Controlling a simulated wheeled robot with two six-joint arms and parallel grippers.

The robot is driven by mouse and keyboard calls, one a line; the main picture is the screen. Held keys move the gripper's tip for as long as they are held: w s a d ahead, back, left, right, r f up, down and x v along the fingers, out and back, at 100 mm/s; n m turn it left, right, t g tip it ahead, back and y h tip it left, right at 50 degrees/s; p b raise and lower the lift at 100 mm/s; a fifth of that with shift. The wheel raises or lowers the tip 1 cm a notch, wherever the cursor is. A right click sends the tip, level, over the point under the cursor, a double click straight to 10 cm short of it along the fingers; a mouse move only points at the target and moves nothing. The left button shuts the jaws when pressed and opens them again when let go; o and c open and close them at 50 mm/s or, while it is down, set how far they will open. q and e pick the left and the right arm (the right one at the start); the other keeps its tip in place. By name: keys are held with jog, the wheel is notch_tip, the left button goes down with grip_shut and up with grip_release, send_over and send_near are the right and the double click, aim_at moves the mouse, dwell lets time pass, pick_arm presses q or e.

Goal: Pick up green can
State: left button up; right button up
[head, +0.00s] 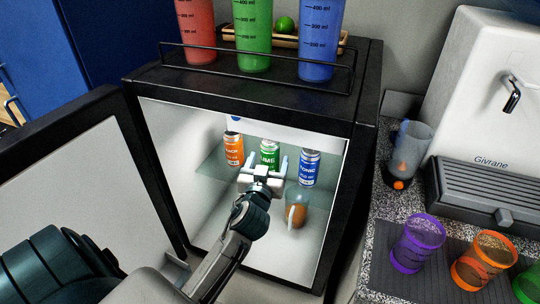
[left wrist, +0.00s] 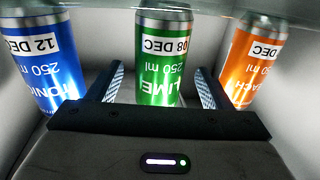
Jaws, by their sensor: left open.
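The green can (head: 270,152), labelled lime, stands upright on a glass shelf in the open mini fridge, between an orange can (head: 234,148) and a blue can (head: 309,167). My left gripper (head: 264,170) is inside the fridge in front of the green can, open, and hides its lower part. In the left wrist view, the green can (left wrist: 165,55) shows between the two fingers of the left gripper (left wrist: 160,78), with a gap at each side. The blue can (left wrist: 38,60) and orange can (left wrist: 250,62) stand just outside the fingers. My right gripper is not in view.
The fridge door (head: 75,190) stands open at left. A brown-orange cup (head: 297,211) is below the shelf. Red, green and blue measuring cups stand on the fridge top behind a rail. At right, a counter holds a white machine (head: 490,90) and several tumblers.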

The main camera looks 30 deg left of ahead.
pick_arm(q)
jog(key=shift+x, duration=1.45)
jog(key=c, duration=1.2)
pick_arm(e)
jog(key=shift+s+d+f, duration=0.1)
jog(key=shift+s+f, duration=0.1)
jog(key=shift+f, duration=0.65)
pick_arm(q)
jog(key=shift+r, duration=0.1)
